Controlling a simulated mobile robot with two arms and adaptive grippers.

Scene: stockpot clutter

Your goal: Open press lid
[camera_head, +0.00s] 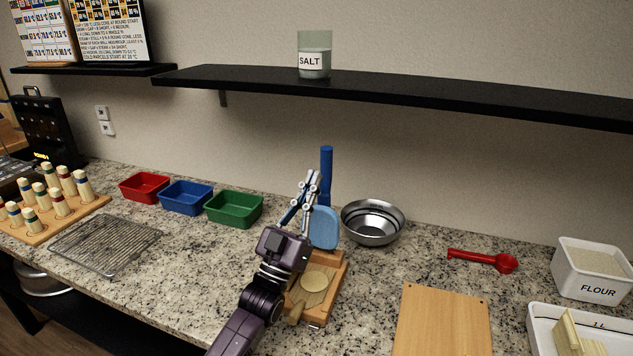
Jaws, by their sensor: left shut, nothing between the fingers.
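The press stands on the counter at the middle of the picture. Its wooden base (331,298) carries a pale round piece (314,282) on its open top. The light blue press lid (324,229) is raised and stands about upright at the back of the base. A dark blue handle (326,165) points straight up behind my gripper. My left gripper (312,177) is shut and empty, just left of the handle and above the lid. I cannot tell whether it touches the blue parts. My arm hides part of the base's left side.
A steel bowl (372,236) stands right behind the press. A green tray (234,221) is to the left, beside a blue and a red one. A wooden board (442,325) lies front right. A black shelf (420,94) runs above. Counter is clear around the red scoop (482,259).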

